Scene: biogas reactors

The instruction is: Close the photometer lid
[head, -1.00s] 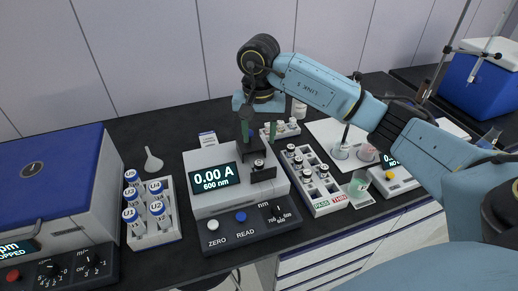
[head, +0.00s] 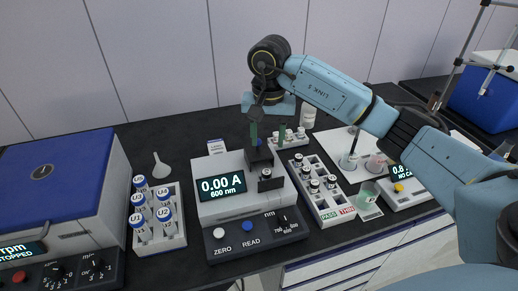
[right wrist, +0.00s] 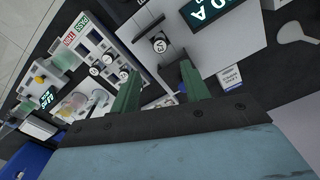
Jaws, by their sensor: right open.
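The photometer (head: 221,207) stands mid-bench in the head view, its display reading 0.00 A, 600 nm. Its dark lid (head: 258,156) looks raised, standing up behind the sample well. A dark-capped vial (head: 265,173) shows at the well; the right wrist view shows a capped vial (right wrist: 159,44) there too. My right gripper (head: 268,140) is above and just behind the lid, pointing down. Its green fingers are apart with nothing between them, as the right wrist view shows (right wrist: 158,88). I cannot tell whether a finger touches the lid. My left gripper is out of view.
A rack of U-labelled vials (head: 176,237) and a funnel (head: 160,168) are left of the photometer. A blue-lidded machine (head: 62,170) fills the left.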

